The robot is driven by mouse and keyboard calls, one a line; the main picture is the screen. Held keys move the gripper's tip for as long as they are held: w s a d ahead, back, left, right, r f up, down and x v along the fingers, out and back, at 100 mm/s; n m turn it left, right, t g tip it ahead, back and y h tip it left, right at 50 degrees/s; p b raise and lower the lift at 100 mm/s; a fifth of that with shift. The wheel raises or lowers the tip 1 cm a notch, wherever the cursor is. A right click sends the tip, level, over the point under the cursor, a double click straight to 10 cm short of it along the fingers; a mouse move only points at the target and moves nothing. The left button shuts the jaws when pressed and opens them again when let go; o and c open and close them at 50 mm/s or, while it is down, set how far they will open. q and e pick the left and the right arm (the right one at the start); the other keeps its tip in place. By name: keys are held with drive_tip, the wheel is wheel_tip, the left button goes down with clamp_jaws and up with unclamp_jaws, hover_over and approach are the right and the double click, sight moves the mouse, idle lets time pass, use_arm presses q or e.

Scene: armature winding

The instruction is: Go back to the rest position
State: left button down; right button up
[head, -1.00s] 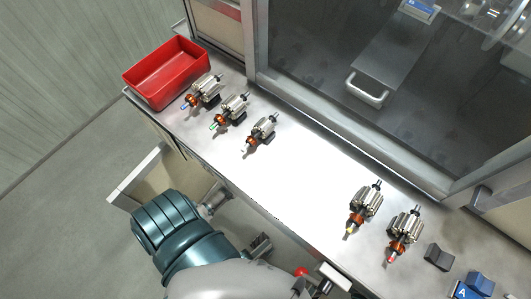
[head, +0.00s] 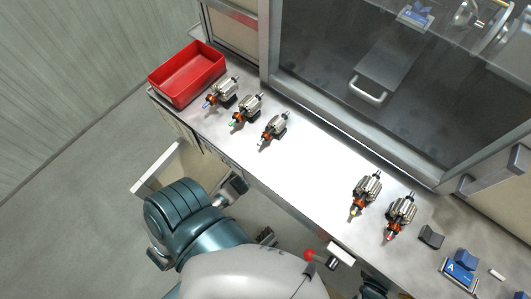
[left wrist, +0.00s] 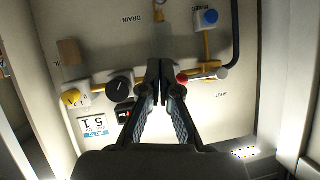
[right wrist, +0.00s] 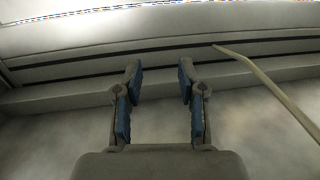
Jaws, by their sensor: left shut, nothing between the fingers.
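My left gripper (left wrist: 160,82) is shut with nothing between its fingers. In the left wrist view it points at a pale panel with knobs and pipes. My right gripper (right wrist: 159,75) is open and empty in the right wrist view, its fingers apart before a pale ledge with dark grooves. In the head view, my teal arm (head: 187,220) is at the lower left, beside the counter's front edge. I cannot clearly make out either gripper's fingers in the head view.
The steel counter (head: 310,170) bears several armatures, such as one (head: 221,93) near a red bin (head: 187,75). Two more, including the red-tipped armature (head: 401,213), lie right of the clear middle. A blue block (head: 460,267) is at lower right. The left wrist view shows a panel (left wrist: 120,35).

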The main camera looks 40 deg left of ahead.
use_arm(q)
drive_tip(key=shift+d+r, duration=0.15)
drive_tip(key=shift+d, duration=0.1)
use_arm(e)
drive_tip(key=shift+d, duration=0.3)
drive_tip(key=shift+f, duration=0.1)
